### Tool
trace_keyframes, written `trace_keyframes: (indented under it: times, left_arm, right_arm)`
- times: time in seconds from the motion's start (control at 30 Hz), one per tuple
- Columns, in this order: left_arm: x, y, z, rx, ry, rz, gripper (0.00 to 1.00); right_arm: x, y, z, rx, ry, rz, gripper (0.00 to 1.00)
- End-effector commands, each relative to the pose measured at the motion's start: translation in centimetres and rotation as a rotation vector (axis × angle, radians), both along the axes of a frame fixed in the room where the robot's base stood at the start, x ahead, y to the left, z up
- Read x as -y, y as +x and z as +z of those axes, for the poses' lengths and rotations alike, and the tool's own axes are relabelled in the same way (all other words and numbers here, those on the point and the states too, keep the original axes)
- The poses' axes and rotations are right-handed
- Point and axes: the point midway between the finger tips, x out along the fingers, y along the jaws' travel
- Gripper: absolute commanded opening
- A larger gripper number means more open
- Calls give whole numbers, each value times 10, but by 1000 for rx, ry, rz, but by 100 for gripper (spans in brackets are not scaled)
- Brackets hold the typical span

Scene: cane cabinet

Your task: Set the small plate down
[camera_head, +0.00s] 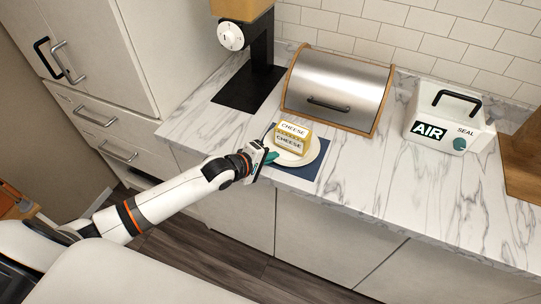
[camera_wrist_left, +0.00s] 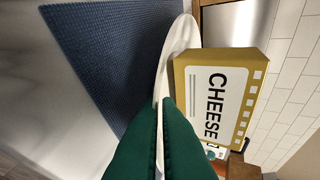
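The small white plate (camera_head: 314,154) is over the blue mat (camera_head: 310,173) on the marble counter, with a yellow cheese box (camera_head: 291,138) on it. My left gripper (camera_head: 271,156) is at the plate's left rim. In the left wrist view, its green fingers (camera_wrist_left: 159,108) are closed on the rim of the plate (camera_wrist_left: 181,36), one on each side. The cheese box (camera_wrist_left: 216,98) stands on the plate there, and the mat (camera_wrist_left: 108,58) lies beneath. I cannot tell whether the plate's underside touches the mat. My right gripper is not in view.
A steel bread box (camera_head: 336,88) with a wooden frame stands right behind the plate. A dark appliance (camera_head: 262,62) on a black base stands at the back left. A white AIR SEAL box (camera_head: 450,118) is to the right. The counter's front right is clear.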

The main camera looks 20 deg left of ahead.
Motion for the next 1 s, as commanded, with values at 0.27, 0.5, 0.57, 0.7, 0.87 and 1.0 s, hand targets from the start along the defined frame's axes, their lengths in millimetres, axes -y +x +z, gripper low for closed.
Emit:
trace_keyframes:
  times: [0.27, 0.5, 0.57, 0.7, 0.87, 1.0]
  left_arm:
    - [1, 1, 1, 8, -3, -1, 0]
    - [0, 0, -3, 2, -1, -1, 12]
    - [0, 0, -3, 2, -1, -1, 12]
    - [0, 0, -3, 2, -1, -1, 12]
    - [-4, -9, 3, 0, -2, 0, 12]
    - [-13, -31, 15, -1, 1, -1, 12]
  right_arm:
    - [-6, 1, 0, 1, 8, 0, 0]
    - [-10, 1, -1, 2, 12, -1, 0]
    - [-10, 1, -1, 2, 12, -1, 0]
    - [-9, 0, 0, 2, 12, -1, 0]
    - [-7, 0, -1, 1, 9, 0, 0]
    - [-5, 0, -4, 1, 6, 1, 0]
